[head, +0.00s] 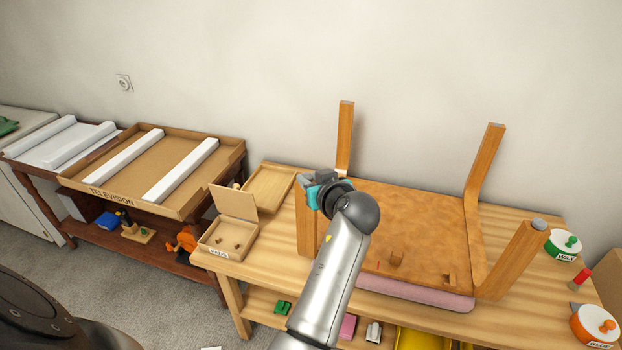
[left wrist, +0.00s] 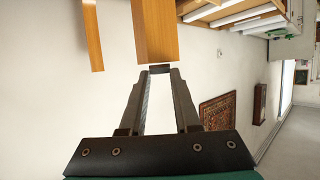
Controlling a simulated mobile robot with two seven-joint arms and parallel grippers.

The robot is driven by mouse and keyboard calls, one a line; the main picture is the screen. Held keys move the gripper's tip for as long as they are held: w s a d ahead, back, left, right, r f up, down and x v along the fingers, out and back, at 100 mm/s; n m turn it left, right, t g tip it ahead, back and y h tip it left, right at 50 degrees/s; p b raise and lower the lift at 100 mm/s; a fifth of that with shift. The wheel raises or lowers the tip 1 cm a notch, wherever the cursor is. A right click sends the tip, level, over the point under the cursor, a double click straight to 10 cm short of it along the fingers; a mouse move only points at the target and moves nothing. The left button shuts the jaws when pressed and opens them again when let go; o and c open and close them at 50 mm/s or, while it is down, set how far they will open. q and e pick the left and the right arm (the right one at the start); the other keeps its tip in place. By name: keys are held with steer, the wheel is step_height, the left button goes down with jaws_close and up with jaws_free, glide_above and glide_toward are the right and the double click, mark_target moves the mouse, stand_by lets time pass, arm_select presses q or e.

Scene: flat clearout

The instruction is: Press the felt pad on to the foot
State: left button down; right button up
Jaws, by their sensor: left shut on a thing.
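An upturned chair (head: 400,215) lies seat-down on the wooden table, its legs pointing up. My left gripper (head: 308,181) is at the top of the front left leg (head: 306,222). In the left wrist view, the left gripper (left wrist: 159,72) is shut on a small dark felt pad (left wrist: 159,68) held at its fingertips. The pad is right by the end of the leg, its foot (left wrist: 156,57); I cannot tell whether they touch. The front right leg has a grey pad (head: 539,224) on its foot. My right gripper is not in view.
A wax tin (head: 563,245) and a glue tin (head: 594,325) stand at the right. A television carton (head: 150,170) is on the left table. The other legs rise behind.

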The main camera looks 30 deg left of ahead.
arm_select(q)
steer(key=shift+d+f, duration=0.1)
steer(key=shift+f, duration=0.2)
steer(key=c, duration=0.5)
jaws_free()
steer(key=shift+c, duration=0.2)
steer(key=shift+d, duration=0.1)
